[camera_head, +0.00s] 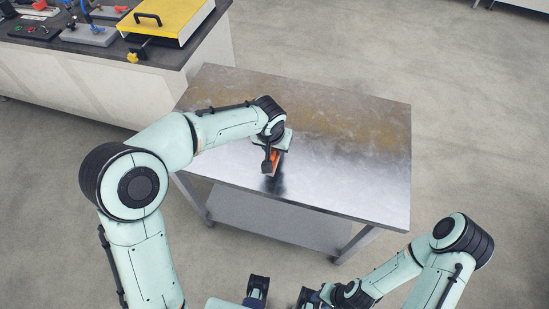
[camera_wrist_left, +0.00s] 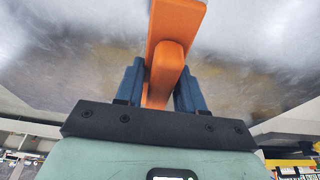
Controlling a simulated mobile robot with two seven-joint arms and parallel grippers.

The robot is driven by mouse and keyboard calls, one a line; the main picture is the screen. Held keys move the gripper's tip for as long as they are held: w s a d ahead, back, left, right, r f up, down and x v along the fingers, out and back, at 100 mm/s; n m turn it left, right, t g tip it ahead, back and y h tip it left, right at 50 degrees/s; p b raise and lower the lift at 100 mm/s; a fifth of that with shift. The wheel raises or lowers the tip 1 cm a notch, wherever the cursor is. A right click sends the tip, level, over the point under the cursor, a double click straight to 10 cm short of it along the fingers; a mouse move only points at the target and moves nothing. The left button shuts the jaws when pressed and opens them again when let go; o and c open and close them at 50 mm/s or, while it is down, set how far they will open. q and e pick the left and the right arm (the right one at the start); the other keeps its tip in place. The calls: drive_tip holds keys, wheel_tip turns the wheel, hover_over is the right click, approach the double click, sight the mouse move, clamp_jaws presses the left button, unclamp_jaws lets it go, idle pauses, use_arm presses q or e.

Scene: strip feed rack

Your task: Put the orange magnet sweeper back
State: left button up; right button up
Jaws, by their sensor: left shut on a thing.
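The orange magnet sweeper (camera_head: 275,160) is a flat orange piece with a raised handle. It is mostly hidden behind my left gripper (camera_head: 269,164) in the head view, over the near part of the metal table. In the left wrist view the sweeper (camera_wrist_left: 178,20) sits between the blue fingers of my left gripper (camera_wrist_left: 160,85), which is shut on its handle. I cannot tell whether the sweeper touches the tabletop. My right gripper (camera_head: 281,292) is at the bottom edge of the head view, partly cut off, with its dark fingers apart and nothing seen between them.
The metal table (camera_head: 350,130) has a bare, shiny top with a lower shelf (camera_head: 270,215). A workbench (camera_head: 100,70) at the upper left carries a yellow-topped case (camera_head: 165,18) and several small fixtures. The floor to the right is clear.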

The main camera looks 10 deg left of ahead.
sight(275, 157)
use_arm(q)
drive_tip(key=shift+f, duration=2.8)
drive_tip(key=shift+f+b, duration=0.1)
drive_tip(key=shift+b, duration=0.25)
drive_tip(key=o, duration=0.5)
drive_tip(key=shift+f, duration=0.15)
drive_tip(key=o, duration=0.4)
drive_tip(key=shift+o, duration=0.2)
drive_tip(key=shift+r, duration=0.55)
drive_tip(key=p+v, duration=0.1)
drive_tip(key=v, duration=1)
drive_tip(key=shift+s+r, duration=0.1)
drive_tip(key=shift+r, duration=0.1)
